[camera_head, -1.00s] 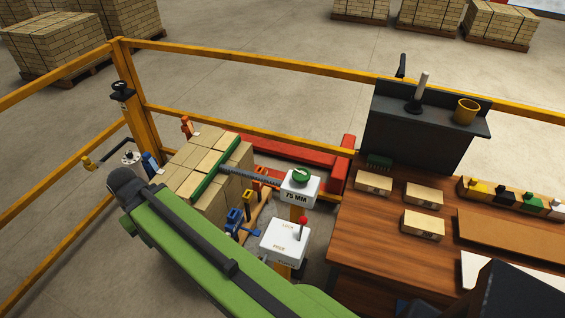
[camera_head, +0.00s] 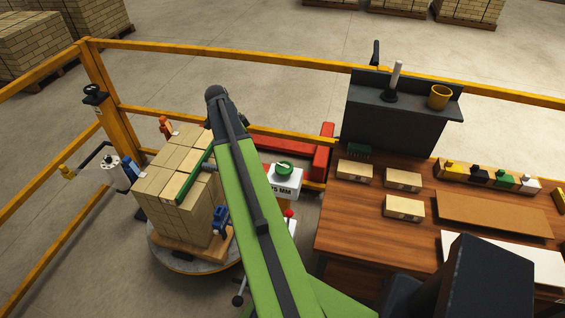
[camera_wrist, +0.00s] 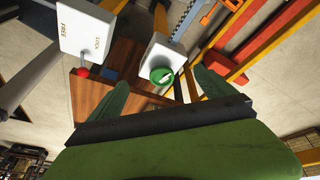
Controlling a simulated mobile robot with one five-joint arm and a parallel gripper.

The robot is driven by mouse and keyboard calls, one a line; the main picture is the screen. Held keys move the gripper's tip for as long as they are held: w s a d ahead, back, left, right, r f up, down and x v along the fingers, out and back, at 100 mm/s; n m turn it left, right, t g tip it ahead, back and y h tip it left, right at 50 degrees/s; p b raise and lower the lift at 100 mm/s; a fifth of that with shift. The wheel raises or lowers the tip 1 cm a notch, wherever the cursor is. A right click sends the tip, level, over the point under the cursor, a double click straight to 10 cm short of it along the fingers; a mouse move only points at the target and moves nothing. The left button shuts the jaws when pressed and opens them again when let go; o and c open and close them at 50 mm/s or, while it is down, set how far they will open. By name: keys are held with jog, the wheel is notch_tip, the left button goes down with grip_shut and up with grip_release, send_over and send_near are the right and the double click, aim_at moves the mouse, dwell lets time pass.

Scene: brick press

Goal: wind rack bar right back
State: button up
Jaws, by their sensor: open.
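The green knob (camera_head: 284,168) sits on the white box marked 75 MM (camera_head: 285,187), right of the brick stack. A green plate (camera_head: 196,177) lies along the stack's right side. My arm hides most of the toothed rack bar in the head view; part of the bar (camera_wrist: 188,20) shows in the wrist view. There the green knob (camera_wrist: 162,76) appears between my two spread green fingers. My gripper (camera_wrist: 161,79) is open and holds nothing. Whether it touches the knob I cannot tell. A white FREE/LOCK box (camera_wrist: 86,28) with a red-tipped lever (camera_wrist: 82,72) is left of the knob.
Bricks (camera_head: 172,180) stand on a board on a round turntable (camera_head: 185,261). Yellow rails (camera_head: 250,62) and a red beam (camera_head: 322,150) lie behind. A blue clamp (camera_head: 220,220) sits near the stack.

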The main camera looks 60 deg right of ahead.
jog(key=s+d+m, duration=0.3)
jog(key=s+d, duration=0.1)
jog(key=d, duration=0.2)
jog(key=b, duration=1.6)
send_near(283, 166)
jog(key=x, duration=0.9)
jog(key=shift+w+a, duration=0.1)
jog(key=shift+w, duration=0.05)
jog(key=shift+f, duration=0.2)
jog(key=shift+r, duration=0.1)
jog(key=c, duration=1.3)
jog(key=shift+d+g, duration=0.25)
jog(key=shift+g, duration=0.05)
jog(key=shift+c, duration=0.3)
jog(key=shift+a, duration=0.1)
